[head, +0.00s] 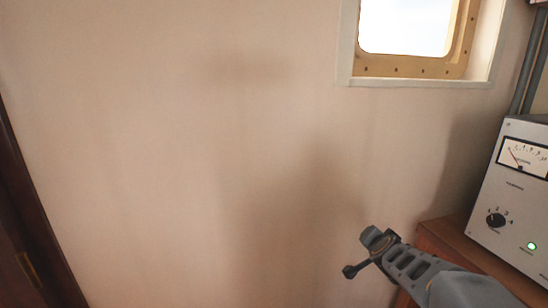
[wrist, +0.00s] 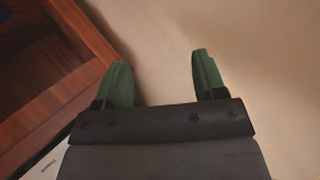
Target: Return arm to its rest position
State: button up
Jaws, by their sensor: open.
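My arm reaches up from the lower right in the head view, in front of a pale wall and beside a wooden cabinet. My gripper is at the bottom of the wrist view (wrist: 158,80), with its two green fingers spread apart and nothing between them. Behind the fingers is the bare wall, with the wooden edge close to the left finger. In the head view I cannot make out the fingers clearly.
The wooden cabinet (head: 451,239) carries a grey instrument box (head: 513,205) with a dial and a green light at the right. A brass-framed window (head: 413,68) is set in the pale wall (head: 200,150). A dark wooden door or frame (head: 31,230) stands at the left. Space left of my arm looks clear.

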jog(key=s+a+n+g+y+p, duration=0.3)
jog(key=s+a+n+y, duration=0.15)
jog(key=s+a, duration=0.3)
jog(key=s+a+r+n+g+p, duration=0.2)
jog(key=s+r+n+p, duration=0.1)
jog(key=s, duration=0.3)
jog(key=s+a+r+n+g+p, duration=0.2)
jog(key=s+r+n+p, duration=0.1)
jog(key=s, duration=0.4)
jog(key=shift+a+g+h+p, duration=0.25)
jog(key=shift+g+h+p, duration=0.05)
jog(key=shift+g+h, duration=0.15)
jog(key=shift+c, duration=0.5)
